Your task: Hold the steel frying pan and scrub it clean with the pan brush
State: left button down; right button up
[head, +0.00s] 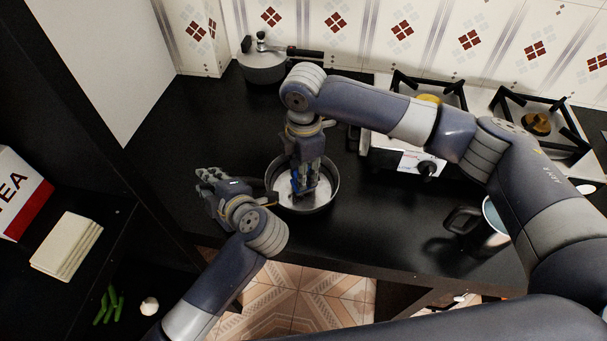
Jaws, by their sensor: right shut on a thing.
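The steel frying pan (328,201) sits on the black counter, a round pan with a dark rim and pale inside. My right gripper (304,192) points down into the pan and is shut on the pan brush, which is mostly hidden by the fingers; a bluish part shows between them. The brush's contact with the pan floor cannot be made out. My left gripper (212,188) is beside the pan's left side. A dark piece at the pan's left rim leads toward it, but whether its fingers are closed on a handle cannot be told.
A lidded steel pot (262,68) stands at the back left. A stove (405,155) with burners is behind and right of the pan. A tea box (18,190) is on the left shelf. The counter's front edge is close.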

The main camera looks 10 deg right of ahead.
jog(key=shift+w+d, duration=0.1)
jog(key=shift+w, duration=0.55)
jog(key=s, duration=0.3)
jog(key=shift+s+a+r, duration=0.15)
jog(key=shift+a+r, duration=0.1)
jog(key=shift+r, duration=0.05)
jog(key=shift+s+a+r, duration=0.1)
jog(key=shift+a, duration=0.15)
jog(key=shift+w+a, duration=0.1)
jog(key=shift+w, duration=0.15)
jog(key=shift+w+d, duration=0.15)
jog(key=shift+w, duration=0.6)
jog(key=shift+w+d, duration=0.1)
jog(key=shift+w, duration=0.65)
jog(key=shift+s+a+r, duration=0.15)
jog(key=shift+s+r, duration=0.05)
jog(key=shift+s, duration=0.65)
jog(key=shift+s+a+r, duration=0.1)
jog(key=shift+s+r, duration=0.05)
jog(key=shift+s, duration=0.7)
notch_tip(320, 180, up, 6)
jog(key=shift+r, duration=0.25)
